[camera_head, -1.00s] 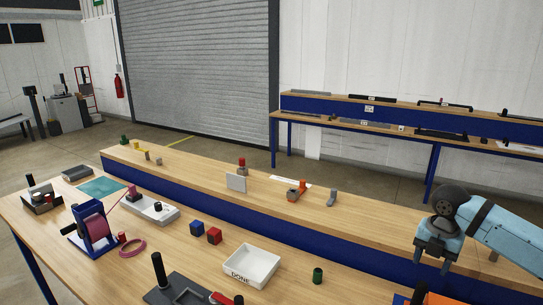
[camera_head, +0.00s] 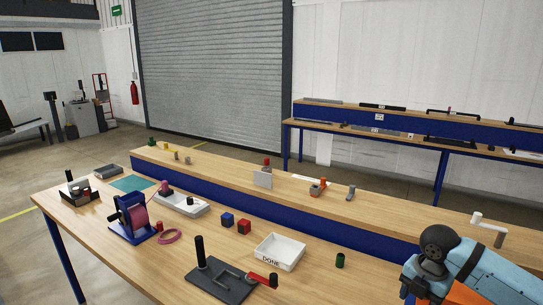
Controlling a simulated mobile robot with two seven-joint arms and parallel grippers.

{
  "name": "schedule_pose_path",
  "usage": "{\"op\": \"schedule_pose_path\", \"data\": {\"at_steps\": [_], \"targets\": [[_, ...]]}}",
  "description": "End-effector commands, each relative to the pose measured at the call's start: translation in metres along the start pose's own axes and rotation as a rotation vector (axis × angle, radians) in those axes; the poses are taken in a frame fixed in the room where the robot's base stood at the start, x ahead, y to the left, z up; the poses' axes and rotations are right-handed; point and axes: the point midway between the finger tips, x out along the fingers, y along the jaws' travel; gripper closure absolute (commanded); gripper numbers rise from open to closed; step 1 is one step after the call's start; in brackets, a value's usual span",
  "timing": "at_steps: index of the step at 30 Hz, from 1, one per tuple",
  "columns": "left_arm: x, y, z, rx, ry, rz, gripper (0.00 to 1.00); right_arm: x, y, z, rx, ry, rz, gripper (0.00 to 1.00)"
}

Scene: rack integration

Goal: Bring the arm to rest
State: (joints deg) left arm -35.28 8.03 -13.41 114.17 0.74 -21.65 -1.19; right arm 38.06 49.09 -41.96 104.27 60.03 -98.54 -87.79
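My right arm, light blue with dark joints, comes in from the right edge. Its gripper (camera_head: 418,291) hangs over the front right of the workbench (camera_head: 330,285), low in the view. Its fingers look spread apart with nothing seen between them, though the tips are close to the bottom edge. My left arm and gripper are out of view.
Near the arm stand a small green cylinder (camera_head: 340,260), a white DONE tray (camera_head: 279,251) and a dark fixture with a red handle (camera_head: 225,279). Blue (camera_head: 227,219) and red (camera_head: 244,227) cubes and a spool holder (camera_head: 132,218) lie left. A white-topped pipe piece (camera_head: 489,226) stands on the raised shelf (camera_head: 400,207).

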Motion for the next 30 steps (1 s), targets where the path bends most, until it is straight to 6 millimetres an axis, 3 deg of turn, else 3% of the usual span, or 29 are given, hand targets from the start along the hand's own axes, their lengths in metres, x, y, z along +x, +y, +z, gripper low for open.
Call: {"op": "schedule_pose_path", "data": {"at_steps": [1,8,15,21,30], "targets": [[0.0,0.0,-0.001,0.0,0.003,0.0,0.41,0.014,0.001,-0.019,0.028,0.01,0.01,0.46],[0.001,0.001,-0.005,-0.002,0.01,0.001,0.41,0.062,-0.002,-0.107,0.279,0.052,0.098,0.46],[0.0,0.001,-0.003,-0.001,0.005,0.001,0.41,0.091,-0.033,-0.194,0.753,0.141,0.207,0.46],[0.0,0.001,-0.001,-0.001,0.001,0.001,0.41,0.096,-0.08,-0.234,1.235,0.194,0.259,0.46],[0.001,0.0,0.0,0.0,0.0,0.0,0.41,0.092,-0.15,-0.251,1.777,0.171,0.288,0.46]]}}
